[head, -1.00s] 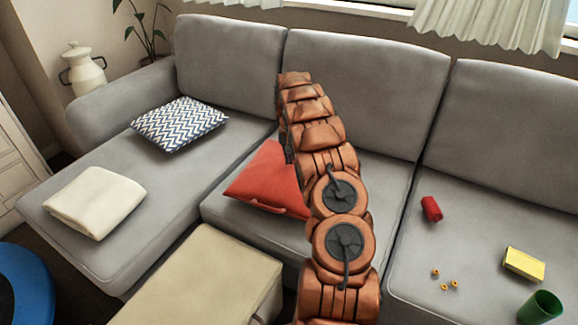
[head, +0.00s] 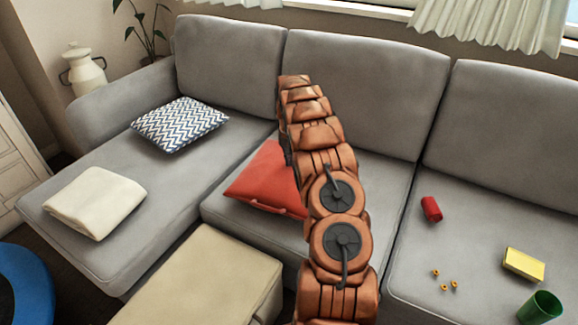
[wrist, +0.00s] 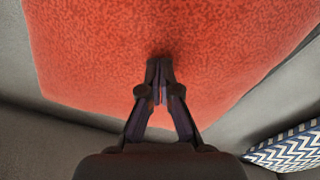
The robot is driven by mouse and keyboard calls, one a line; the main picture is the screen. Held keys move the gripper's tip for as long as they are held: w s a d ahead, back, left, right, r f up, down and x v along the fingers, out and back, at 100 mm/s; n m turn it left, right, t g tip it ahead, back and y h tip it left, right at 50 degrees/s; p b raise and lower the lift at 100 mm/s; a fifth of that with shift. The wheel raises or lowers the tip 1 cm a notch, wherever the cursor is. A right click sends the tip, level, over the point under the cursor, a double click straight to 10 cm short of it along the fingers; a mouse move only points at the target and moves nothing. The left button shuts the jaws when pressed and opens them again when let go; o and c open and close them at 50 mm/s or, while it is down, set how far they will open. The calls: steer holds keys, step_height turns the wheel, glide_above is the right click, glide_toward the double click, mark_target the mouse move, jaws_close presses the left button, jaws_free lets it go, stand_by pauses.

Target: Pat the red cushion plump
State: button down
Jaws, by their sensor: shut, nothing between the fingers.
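The red cushion (head: 264,180) lies on the middle seat of the grey sofa, partly hidden behind my arm in the head view. In the wrist view the red cushion (wrist: 90,50) fills most of the upper picture. My gripper (wrist: 160,68) is shut and empty, with its fingertips at the cushion's surface. A small dark patch shows around the tips; I cannot tell whether it is a dent or a shadow. In the head view my gripper is hidden behind my arm.
A zigzag-patterned cushion (head: 180,125) and a folded cream blanket (head: 95,202) lie on the left section. A beige ottoman (head: 205,275) stands in front.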

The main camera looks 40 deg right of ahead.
steer(key=shift+r, duration=0.5)
steer(key=shift+f, duration=0.25)
steer(key=shift+f, duration=0.75)
steer(key=shift+r, duration=0.1)
steer(key=shift+r, duration=0.85)
